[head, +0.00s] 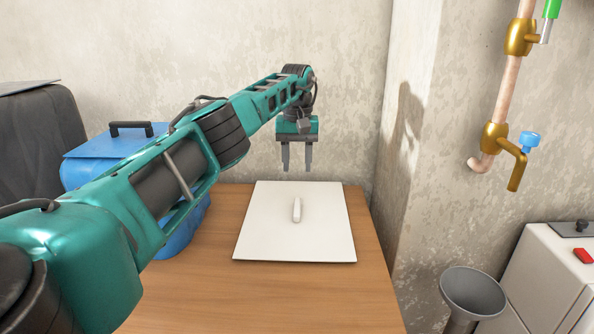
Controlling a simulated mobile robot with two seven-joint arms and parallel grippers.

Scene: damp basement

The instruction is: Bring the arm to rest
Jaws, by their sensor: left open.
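My left arm comes in from the left and reaches over the wooden table (290,294). My left gripper (297,168) is open and empty, with its two fingers pointing down, above the far part of a flat white board (265,238). A small white upright object (296,210), perhaps a handle, is at the middle of the board. The fingers appear apart from it. My right gripper is not in view.
A blue box (105,148) with a dark handle stands at the left, partly behind my arm. A wall closes off the back. At the right are a pipe with valves (505,90), a grey funnel (472,294) and a white appliance (545,275).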

